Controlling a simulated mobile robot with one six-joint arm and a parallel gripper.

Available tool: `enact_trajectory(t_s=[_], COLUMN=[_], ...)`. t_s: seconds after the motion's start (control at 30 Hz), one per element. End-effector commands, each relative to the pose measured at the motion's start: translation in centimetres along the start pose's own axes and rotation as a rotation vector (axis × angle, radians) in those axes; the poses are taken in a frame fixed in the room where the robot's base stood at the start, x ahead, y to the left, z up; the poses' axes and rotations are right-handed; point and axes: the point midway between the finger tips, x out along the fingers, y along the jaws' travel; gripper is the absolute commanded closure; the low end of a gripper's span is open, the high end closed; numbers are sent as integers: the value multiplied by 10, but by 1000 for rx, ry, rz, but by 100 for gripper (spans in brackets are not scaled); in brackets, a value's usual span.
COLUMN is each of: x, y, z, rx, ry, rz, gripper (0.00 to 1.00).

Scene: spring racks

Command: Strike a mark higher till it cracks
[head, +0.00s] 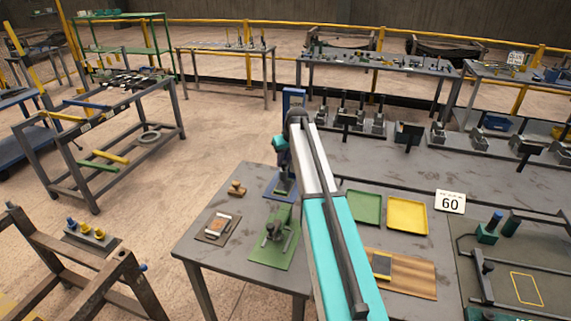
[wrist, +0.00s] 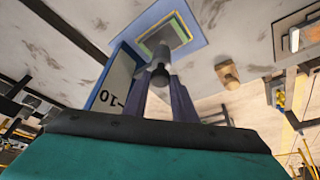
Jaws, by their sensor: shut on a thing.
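In the wrist view, my gripper (wrist: 165,92) has its two dark purple fingers closed around a dark grey, round-ended striker (wrist: 160,74). In the head view the blue post (head: 292,98) rises behind my arm. The blue base (head: 272,187) shows below my gripper, and my arm hides part of it.
A green plate with a metal fixture (head: 268,254) stands in front of the blue base. A wooden knob block (head: 237,189) and a small board (head: 213,236) are left.

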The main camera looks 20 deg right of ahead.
Motion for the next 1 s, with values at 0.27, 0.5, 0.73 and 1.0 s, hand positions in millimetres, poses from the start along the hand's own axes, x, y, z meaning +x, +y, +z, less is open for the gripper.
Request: enact_trajectory(t_s=[0.27, 0.5, 0.73, 1.0], x=[-54, -110, -151, -168], y=[1, 1, 0, 0], z=[-24, -48, -64, -70], rx=[0, 0, -1, -1], ry=[5, 5, 4, 3], rz=[3, 3, 2, 1], gripper=[100, 100, 100, 100])
